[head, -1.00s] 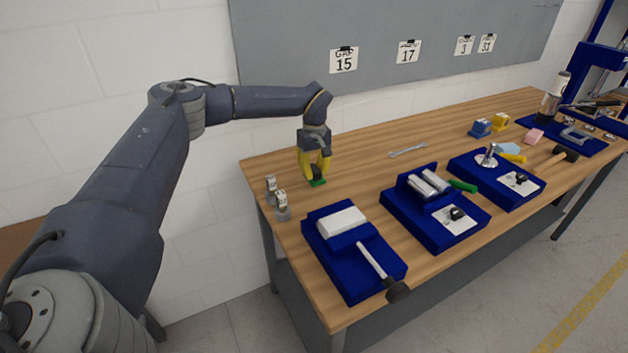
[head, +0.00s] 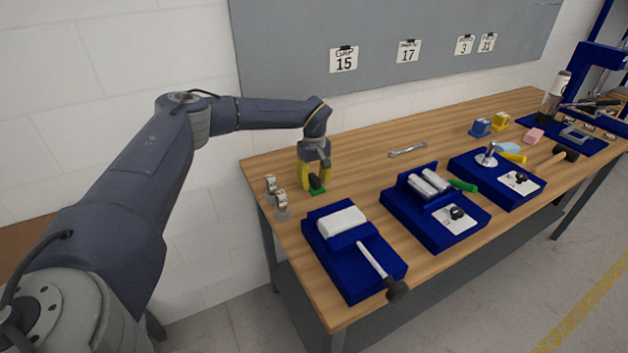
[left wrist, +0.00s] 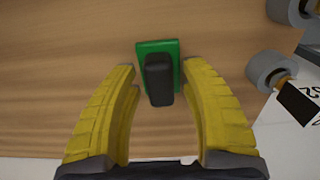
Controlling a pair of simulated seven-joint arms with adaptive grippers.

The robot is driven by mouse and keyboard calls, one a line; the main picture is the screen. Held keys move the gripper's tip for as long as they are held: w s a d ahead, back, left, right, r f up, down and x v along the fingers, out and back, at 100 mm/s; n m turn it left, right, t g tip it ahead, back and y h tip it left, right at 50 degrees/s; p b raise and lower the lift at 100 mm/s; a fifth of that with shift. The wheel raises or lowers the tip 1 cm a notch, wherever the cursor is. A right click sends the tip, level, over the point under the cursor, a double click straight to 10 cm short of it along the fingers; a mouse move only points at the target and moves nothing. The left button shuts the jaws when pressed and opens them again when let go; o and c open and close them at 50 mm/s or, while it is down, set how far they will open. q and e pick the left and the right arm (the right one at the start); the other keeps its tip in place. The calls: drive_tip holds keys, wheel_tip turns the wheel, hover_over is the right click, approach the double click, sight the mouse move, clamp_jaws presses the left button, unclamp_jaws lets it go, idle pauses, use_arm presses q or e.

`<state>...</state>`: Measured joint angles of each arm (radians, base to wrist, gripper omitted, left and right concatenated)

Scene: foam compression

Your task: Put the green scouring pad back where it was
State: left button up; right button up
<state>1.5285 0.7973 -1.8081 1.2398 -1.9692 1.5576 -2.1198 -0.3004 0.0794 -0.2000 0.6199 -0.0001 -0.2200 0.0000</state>
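The green scouring pad (head: 319,191) with its black grip (head: 316,183) is at the left end of the wooden bench, and appears to lie flat on it. In the left wrist view the pad (left wrist: 147,47) sits under the upright black grip (left wrist: 159,80). My left gripper (head: 315,180) is low over the pad, pointing down. In the left wrist view its yellow fingers (left wrist: 160,72) are spread on both sides of the black grip, with a gap on each side. My right gripper is out of view.
Two small grey metal pieces (head: 282,204) stand at the bench's left edge. A blue fixture with a white block (head: 342,221) is right and nearer. A second blue fixture with rollers (head: 428,184) and a wrench (head: 407,149) lie farther right. Bare wood (head: 365,170) lies between.

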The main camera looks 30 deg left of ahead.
sight(314, 177)
use_arm(q)
wheel_tip(314, 177, up, 12)
drive_tip(key=shift+r, duration=0.2)
idle(0.6)
idle(2.3)
